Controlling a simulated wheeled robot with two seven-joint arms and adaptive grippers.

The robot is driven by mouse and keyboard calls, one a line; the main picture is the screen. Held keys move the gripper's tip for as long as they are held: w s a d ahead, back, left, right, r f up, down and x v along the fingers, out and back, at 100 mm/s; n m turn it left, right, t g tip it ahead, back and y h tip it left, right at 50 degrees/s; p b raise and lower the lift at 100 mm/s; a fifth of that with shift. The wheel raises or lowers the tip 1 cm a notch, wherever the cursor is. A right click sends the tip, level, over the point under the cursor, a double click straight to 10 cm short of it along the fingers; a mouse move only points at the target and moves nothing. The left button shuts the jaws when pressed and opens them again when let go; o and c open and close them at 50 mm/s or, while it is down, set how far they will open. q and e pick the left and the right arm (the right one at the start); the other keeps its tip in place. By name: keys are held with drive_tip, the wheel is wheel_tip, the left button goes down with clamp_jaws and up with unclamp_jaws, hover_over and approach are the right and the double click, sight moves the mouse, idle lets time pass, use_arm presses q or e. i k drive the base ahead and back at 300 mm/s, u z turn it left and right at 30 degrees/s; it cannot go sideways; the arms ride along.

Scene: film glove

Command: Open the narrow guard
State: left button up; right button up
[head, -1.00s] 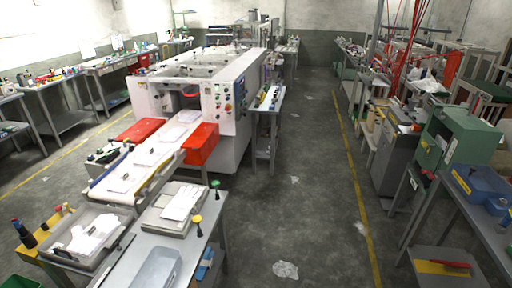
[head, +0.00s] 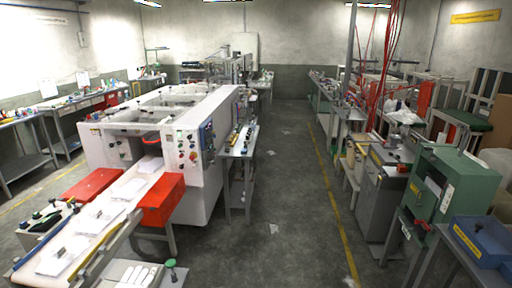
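A large white machine (head: 205,140) stands left of centre, with a control panel of buttons (head: 187,150) on its front corner. A conveyor (head: 100,225) with white stacks on it runs into its front opening. A red box-like part (head: 160,200) sits right of the conveyor and a flatter red part (head: 92,185) left of it. I cannot tell which part is the narrow guard, or whether it is open. Neither of my grippers is in view.
A narrow side table (head: 238,142) stands along the machine's right side. A green cabinet (head: 465,190) and a blue bin (head: 480,240) are at the right.

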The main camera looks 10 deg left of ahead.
sight(153, 200)
drive_tip(key=i, duration=3.25)
drive_tip(key=u, duration=1.75)
